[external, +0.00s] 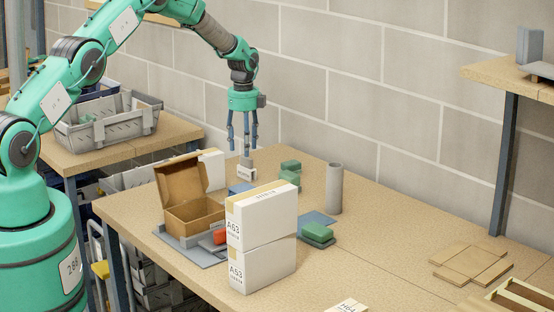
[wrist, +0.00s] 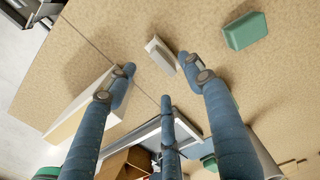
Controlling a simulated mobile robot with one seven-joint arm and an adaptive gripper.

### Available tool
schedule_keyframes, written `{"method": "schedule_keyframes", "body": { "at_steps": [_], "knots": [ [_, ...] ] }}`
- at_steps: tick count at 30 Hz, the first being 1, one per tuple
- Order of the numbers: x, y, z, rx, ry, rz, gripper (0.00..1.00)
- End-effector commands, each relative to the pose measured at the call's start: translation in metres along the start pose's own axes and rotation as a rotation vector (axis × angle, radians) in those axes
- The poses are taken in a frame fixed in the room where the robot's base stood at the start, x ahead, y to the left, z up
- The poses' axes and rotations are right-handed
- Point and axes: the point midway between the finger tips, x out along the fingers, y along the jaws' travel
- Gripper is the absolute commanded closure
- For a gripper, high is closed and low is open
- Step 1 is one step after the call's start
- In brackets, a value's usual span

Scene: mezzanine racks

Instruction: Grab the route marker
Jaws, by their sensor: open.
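A small white block with a grey top and dark lettering, which looks like the route marker (external: 246,173), stands on the wooden table near its back edge. In the wrist view the small white and grey block (wrist: 161,55) lies just beyond the fingertips, apart from them. My gripper (external: 244,151) points down right above it with its blue fingers spread. In the wrist view my gripper (wrist: 158,78) is open, with nothing between the fingers.
An open cardboard box (external: 195,214) and two stacked white A63 cartons (external: 262,240) stand in front. Green blocks (external: 290,166) and a grey cylinder (external: 334,188) are to the right. A grey block wall (external: 330,90) runs behind. The right of the table has free room.

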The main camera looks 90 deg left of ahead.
Motion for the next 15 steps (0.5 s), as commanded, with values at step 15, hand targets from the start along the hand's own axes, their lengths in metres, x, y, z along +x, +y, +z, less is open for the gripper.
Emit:
{"method": "schedule_keyframes", "body": {
  "at_steps": [15],
  "knots": [
    [0.029,0.0,0.0,0.0,0.0,0.0,0.48]
  ]
}}
